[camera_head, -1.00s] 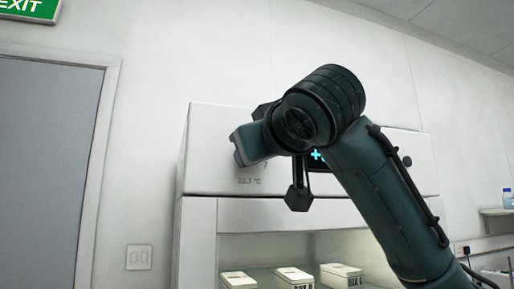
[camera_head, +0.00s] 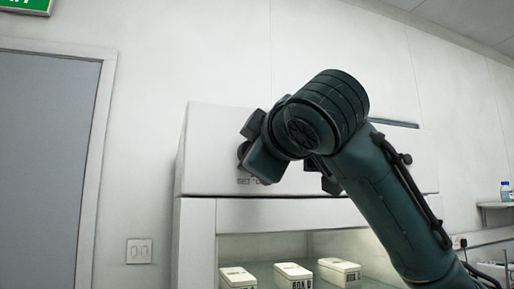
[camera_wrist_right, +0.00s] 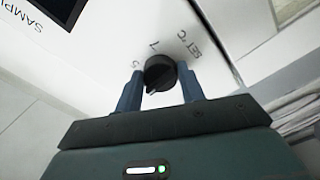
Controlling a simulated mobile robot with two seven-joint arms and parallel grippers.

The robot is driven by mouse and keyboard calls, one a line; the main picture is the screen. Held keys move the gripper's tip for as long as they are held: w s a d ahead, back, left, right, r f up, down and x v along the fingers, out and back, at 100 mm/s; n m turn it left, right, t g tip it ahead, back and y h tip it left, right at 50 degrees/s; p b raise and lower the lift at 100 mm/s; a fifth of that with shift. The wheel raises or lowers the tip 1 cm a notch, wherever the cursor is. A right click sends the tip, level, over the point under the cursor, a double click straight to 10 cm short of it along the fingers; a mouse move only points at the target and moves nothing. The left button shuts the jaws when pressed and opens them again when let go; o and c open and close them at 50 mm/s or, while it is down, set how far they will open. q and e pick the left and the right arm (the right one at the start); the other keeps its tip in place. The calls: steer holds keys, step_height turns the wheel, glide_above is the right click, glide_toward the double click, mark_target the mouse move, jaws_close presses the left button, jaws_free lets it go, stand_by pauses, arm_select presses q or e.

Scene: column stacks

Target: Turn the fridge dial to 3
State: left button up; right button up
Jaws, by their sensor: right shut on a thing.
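The fridge dial (camera_wrist_right: 159,72) is a round black knob on the white front panel. In the right wrist view it sits between the two fingers of my right gripper (camera_wrist_right: 161,82), which is shut on it. A pale mark on the knob's edge points to the lower left of that view. The digits 5 and 7 and the print "SET °C" show around the knob; a 3 is not visible. In the head view my right gripper (camera_head: 258,150) is at the panel's left part and mostly covers the dial. My left gripper is not in view.
The white fridge (camera_head: 198,230) has a lit lower compartment with white boxes (camera_head: 293,275) behind its front. A dark display (camera_wrist_right: 62,8) is on the panel near the dial. A grey door (camera_head: 45,160) and a light switch (camera_head: 139,251) are to the left.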

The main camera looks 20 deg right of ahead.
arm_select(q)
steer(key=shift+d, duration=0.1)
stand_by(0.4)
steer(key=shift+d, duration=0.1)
arm_select(e)
steer(key=o, duration=1)
steer(key=shift+c, duration=0.2)
arm_select(q)
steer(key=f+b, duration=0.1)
steer(key=b, duration=0.3)
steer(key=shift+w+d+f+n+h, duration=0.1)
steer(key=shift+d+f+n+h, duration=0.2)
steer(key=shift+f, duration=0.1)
arm_select(e)
steer(key=s, duration=1.3)
steer(key=shift+d, duration=0.2)
